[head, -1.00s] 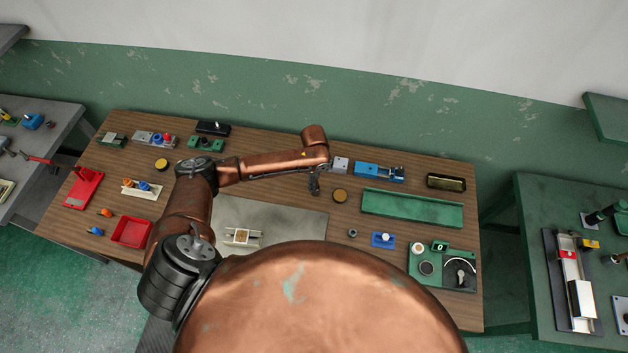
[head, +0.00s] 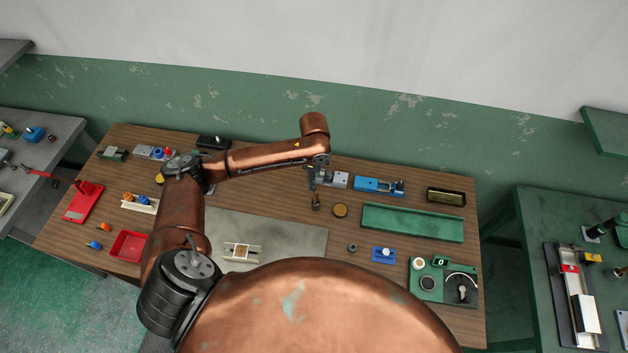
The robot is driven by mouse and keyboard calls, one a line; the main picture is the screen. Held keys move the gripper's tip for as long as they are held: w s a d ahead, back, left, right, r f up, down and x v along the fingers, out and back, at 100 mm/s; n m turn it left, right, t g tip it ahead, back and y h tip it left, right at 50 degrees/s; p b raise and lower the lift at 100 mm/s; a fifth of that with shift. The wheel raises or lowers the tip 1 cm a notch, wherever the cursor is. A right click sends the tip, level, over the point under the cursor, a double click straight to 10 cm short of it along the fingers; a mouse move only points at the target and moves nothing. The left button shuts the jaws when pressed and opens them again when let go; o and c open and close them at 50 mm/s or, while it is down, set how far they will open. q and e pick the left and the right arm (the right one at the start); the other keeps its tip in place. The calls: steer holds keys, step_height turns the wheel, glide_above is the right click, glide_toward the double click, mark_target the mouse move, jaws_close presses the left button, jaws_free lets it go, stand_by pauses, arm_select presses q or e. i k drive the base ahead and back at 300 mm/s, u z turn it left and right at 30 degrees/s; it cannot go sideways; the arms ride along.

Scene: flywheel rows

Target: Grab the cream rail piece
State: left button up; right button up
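A cream rail-like piece (head: 229,251) with a brown middle lies on the grey mat (head: 285,236) at the front centre of the bench. Another cream strip (head: 146,207) carries orange and blue knobs farther left; I cannot tell for sure which one is the cream rail piece. My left gripper (head: 315,197) points down over the bench, right of and behind the mat, apart from both cream pieces. Its fingers are small and dark, so I cannot tell whether they are open. A small brownish shape shows at its tip. My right gripper is not in view.
A long green tray (head: 412,238), a blue block (head: 372,186) and a green dial panel (head: 427,297) stand on the right. A red tray (head: 127,247) is at the left front. My copper body hides the bench's front middle.

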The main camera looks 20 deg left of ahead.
mark_target(241, 253)
steer(key=k, duration=2)
